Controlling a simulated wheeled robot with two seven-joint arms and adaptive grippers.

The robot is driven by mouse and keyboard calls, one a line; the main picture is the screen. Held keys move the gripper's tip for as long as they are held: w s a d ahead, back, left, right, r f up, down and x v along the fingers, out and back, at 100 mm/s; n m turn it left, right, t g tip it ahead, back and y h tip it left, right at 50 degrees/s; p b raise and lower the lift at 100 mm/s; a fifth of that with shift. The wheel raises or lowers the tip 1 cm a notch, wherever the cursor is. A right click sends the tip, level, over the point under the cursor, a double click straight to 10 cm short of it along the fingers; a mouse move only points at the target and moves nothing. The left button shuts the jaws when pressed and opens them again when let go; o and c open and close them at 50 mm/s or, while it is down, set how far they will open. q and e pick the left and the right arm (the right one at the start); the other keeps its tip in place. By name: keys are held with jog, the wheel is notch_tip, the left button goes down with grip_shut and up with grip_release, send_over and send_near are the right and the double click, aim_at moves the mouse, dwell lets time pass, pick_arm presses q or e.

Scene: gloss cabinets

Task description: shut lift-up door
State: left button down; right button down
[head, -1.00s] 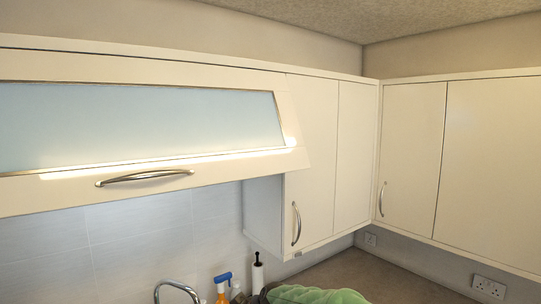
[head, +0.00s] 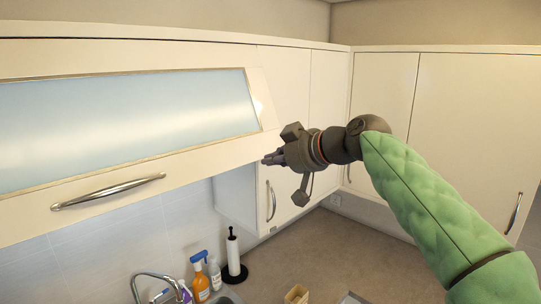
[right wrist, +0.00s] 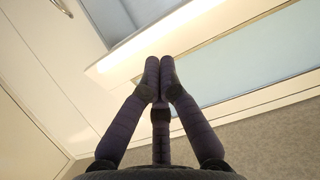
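The lift-up door (head: 215,147) is a cream-framed panel with a pale blue glass pane and a bar handle (head: 108,191). In the head view it fills the left side and is tilted outward at its lower edge, partly open. Its glass pane also shows in the right wrist view (right wrist: 240,65). My right gripper (head: 268,159) is at the door's lower right corner, pointing left. Whether it touches the door is unclear. In the right wrist view its fingers (right wrist: 160,64) are together with nothing between them. My left gripper is not in view.
Closed wall cabinets (head: 385,100) stand to the right, behind my right arm. Below, the counter (head: 300,255) holds an orange spray bottle (head: 200,280), a paper towel stand (head: 233,255) and a tap (head: 155,280). The space under the door is open.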

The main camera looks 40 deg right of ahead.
jog(key=p+x, duration=0.3)
jog(key=x, duration=0.8)
jog(key=shift+w, duration=0.2)
jog(key=shift+f, duration=0.15)
jog(key=w+f+t+b, duration=0.3)
jog(key=w+b, duration=1.1)
jog(key=shift+a+f+t, duration=0.25)
jog(key=shift+f+t, duration=0.1)
jog(key=shift+t, duration=0.05)
